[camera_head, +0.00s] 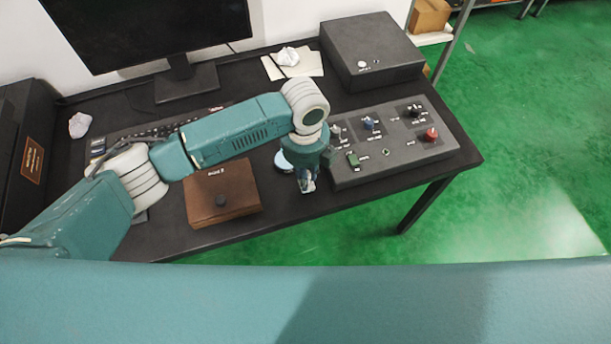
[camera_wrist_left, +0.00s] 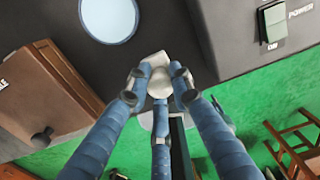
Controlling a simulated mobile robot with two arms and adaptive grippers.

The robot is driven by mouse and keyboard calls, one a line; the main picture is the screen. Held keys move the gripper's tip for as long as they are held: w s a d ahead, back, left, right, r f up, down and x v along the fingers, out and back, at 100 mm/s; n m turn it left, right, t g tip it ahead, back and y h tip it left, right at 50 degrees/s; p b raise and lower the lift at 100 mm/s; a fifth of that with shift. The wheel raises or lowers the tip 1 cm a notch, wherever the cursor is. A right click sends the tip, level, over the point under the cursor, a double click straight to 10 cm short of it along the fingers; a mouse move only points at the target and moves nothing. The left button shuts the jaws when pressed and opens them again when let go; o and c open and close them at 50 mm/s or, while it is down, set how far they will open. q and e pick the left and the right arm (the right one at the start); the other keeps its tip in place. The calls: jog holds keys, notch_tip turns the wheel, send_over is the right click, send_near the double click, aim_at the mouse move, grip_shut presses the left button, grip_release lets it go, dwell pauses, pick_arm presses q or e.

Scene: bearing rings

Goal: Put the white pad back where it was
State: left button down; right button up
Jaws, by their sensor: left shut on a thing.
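My left gripper (camera_head: 307,184) is over the front part of the black table, between the brown box and the grey control panel. In the left wrist view its fingers (camera_wrist_left: 158,88) are closed together on a small whitish piece, which appears to be the white pad (camera_wrist_left: 160,82); the fingers partly hide it. A round pale disc with a dark rim (camera_wrist_left: 108,18) lies on the table just beyond the fingertips. In the head view that disc (camera_head: 282,162) is partly hidden behind the gripper. My right gripper is not in view.
The brown box (camera_head: 222,192) is left of the gripper. The control panel (camera_head: 395,145) with switches and a red button is close on its right. A dark case (camera_head: 372,50), papers (camera_head: 305,65), monitor (camera_head: 150,25) and keyboard (camera_head: 150,130) are farther back. The table's front edge is near.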

pick_arm(q)
jog(key=shift+f, duration=0.7)
jog(key=shift+f, duration=0.1)
jog(key=c, duration=1.5)
grip_release()
jog(key=shift+c, duration=0.2)
notch_tip(320, 180, up, 12)
jog(key=shift+r+b, duration=0.15)
jog(key=shift+b, duration=0.55)
jog(key=shift+s, duration=0.1)
